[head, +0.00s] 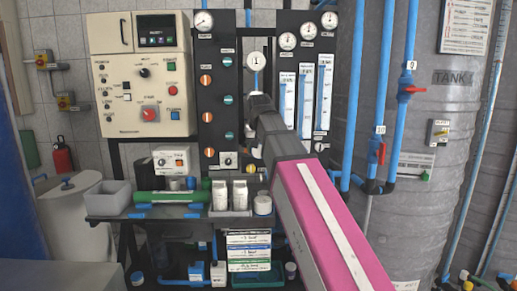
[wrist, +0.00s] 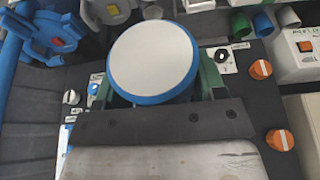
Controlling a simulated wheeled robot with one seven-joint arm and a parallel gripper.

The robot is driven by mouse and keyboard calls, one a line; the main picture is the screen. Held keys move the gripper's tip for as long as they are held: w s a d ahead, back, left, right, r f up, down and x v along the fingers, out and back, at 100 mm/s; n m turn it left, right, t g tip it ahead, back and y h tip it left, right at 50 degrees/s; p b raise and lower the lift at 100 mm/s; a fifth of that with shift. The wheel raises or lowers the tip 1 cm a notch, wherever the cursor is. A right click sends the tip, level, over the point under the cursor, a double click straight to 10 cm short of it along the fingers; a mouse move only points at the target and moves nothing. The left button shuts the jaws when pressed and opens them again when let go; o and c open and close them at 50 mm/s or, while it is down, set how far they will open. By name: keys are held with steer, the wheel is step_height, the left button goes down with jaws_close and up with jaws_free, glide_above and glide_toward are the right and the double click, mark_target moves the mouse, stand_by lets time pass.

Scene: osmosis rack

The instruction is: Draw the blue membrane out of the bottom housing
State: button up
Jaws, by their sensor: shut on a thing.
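In the wrist view, a round white end face with a blue rim (wrist: 153,58) fills the space between my fingers; it looks like the end of the blue membrane. My gripper (wrist: 155,86) is shut on it, with one dark green finger at each side. The end face hides the membrane's length and the mouth of the bottom housing, so I cannot tell how far it sits inside. In the head view, my arm reaches to the middle of the rack and covers the grasp.
Orange knobs (wrist: 260,69) on the dark panel and a blue valve body (wrist: 45,35) flank the gripper. In the head view, a shelf (head: 110,207) below carries a grey bin (head: 108,198), a green tube (head: 170,197) and white containers (head: 220,195). A grey tank (head: 425,150) stands at right.

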steer(key=o, duration=1.2)
